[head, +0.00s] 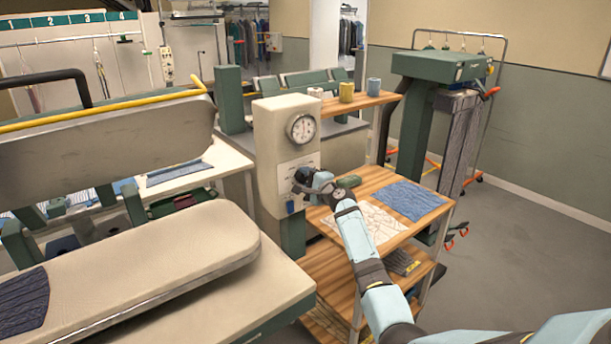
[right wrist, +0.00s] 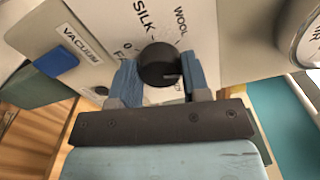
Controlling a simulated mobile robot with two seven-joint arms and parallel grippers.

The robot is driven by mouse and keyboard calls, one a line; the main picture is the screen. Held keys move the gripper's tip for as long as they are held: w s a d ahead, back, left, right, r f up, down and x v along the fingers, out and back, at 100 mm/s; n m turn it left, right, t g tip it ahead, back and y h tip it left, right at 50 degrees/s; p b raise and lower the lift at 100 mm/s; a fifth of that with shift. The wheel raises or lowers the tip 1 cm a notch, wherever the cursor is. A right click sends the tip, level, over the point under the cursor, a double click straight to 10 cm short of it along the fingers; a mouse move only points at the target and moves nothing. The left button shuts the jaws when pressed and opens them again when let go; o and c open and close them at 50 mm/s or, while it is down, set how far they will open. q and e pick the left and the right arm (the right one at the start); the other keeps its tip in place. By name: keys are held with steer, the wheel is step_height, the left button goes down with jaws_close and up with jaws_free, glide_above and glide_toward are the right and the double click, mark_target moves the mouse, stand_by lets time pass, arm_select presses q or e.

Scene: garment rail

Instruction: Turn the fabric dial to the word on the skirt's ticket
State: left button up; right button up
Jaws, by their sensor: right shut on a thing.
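The fabric dial is a round black knob (right wrist: 158,66) on the pale front panel of the press's control box (head: 272,140). The words SILK and WOOL are printed near it, and other lettering is partly hidden. A faint mark shows on the knob's right side in the right wrist view. My right gripper (head: 305,181) is at the panel, its blue fingers shut on the knob from both sides; it also shows in the right wrist view (right wrist: 158,82). My left gripper is out of view. I cannot tell which cloth is the skirt, and no ticket is readable.
A round gauge (head: 301,128) sits above the dial. A blue switch (right wrist: 56,62) labelled VACUUM is beside it. A wooden table (head: 375,179) with a patterned cloth and a blue cloth (head: 408,199) stands to the right. The padded pressing board (head: 150,255) fills the lower left.

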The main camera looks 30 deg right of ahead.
steer(key=shift+m+p, duration=0.4)
steer(key=shift+m, duration=0.7)
steer(key=o, duration=0.9)
steer(key=shift+s, duration=0.1)
steer(key=shift+s+d+b, duration=0.1)
steer(key=shift+s+d, duration=0.1)
steer(key=shift+s, duration=2.1)
steer(key=shift+s+d+b, duration=0.1)
steer(key=shift+s+d, duration=0.05)
steer(key=shift+s, duration=2.1)
steer(key=shift+s+d+b, duration=0.1)
steer(key=shift+s+d, duration=0.1)
steer(key=shift+s, duration=2.1)
